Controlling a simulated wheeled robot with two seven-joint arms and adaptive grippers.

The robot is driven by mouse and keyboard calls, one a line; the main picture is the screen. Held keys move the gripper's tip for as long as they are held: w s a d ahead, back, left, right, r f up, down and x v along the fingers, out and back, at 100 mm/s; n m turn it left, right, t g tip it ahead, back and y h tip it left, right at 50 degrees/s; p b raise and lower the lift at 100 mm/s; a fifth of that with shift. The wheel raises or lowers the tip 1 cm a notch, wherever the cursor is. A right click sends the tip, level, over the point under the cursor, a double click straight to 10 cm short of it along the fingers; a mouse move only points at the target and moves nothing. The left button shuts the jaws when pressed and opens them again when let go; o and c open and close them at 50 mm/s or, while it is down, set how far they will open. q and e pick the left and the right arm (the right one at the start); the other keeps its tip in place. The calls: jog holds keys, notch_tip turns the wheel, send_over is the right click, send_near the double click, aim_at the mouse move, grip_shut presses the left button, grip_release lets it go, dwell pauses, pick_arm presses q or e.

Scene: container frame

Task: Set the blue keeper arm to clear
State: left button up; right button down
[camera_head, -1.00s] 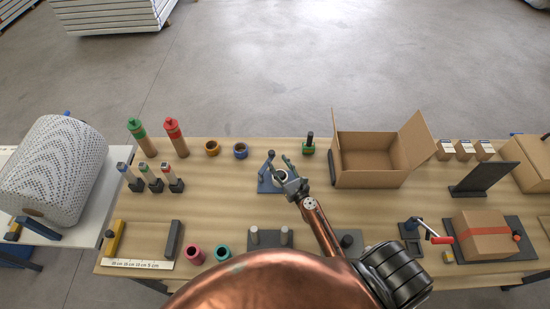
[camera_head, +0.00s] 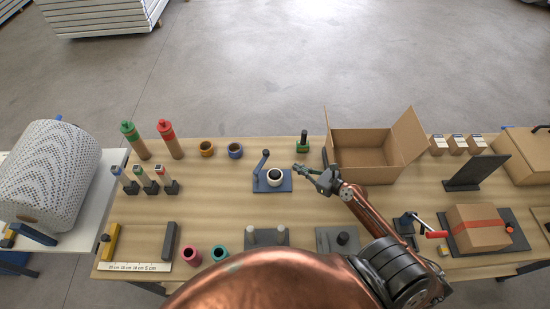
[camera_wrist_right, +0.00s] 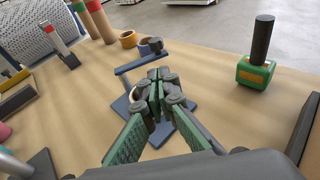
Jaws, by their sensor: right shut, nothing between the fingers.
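The blue keeper arm (camera_head: 261,163) with a dark knob stands at the left of its blue base plate (camera_head: 285,185). It angles up and away from a white-rimmed round part (camera_head: 275,177) on the same plate. The keeper arm also shows in the right wrist view (camera_wrist_right: 137,63), beyond my fingers. My right gripper (camera_head: 297,170) is shut and empty, just right of the plate and apart from the keeper arm. In the right wrist view my fingers (camera_wrist_right: 155,78) hide much of the plate and the round part. My left gripper is out of view.
A green block with a dark post (camera_head: 303,143) stands behind my right gripper. An open cardboard box (camera_head: 365,171) is at the right. Brown and blue rings (camera_head: 235,150) stand behind the plate at the left.

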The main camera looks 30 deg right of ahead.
jog(key=p, duration=0.2)
send_near(266, 151)
jog(key=shift+g, duration=0.3)
jog(key=w+f, duration=0.1)
jog(key=w+a+f, duration=0.1)
jog(key=w+f, duration=0.1)
jog(key=w, duration=0.1)
jog(key=shift+w+a+f, duration=0.1)
jog(key=shift+a, duration=0.2)
jog(key=shift+w+p, duration=0.4)
jog(key=shift+w, duration=0.25)
jog(key=shift+w+a+p, duration=0.15)
jog(key=shift+w+p, duration=0.2)
jog(key=shift+w, duration=0.2)
jog(key=shift+w+a+p, duration=0.2)
jog(key=shift+w+p, duration=0.15)
jog(key=shift+w, duration=0.2)
jog(key=shift+w+a+y+p, duration=0.3)
jog(key=shift+w, duration=0.35)
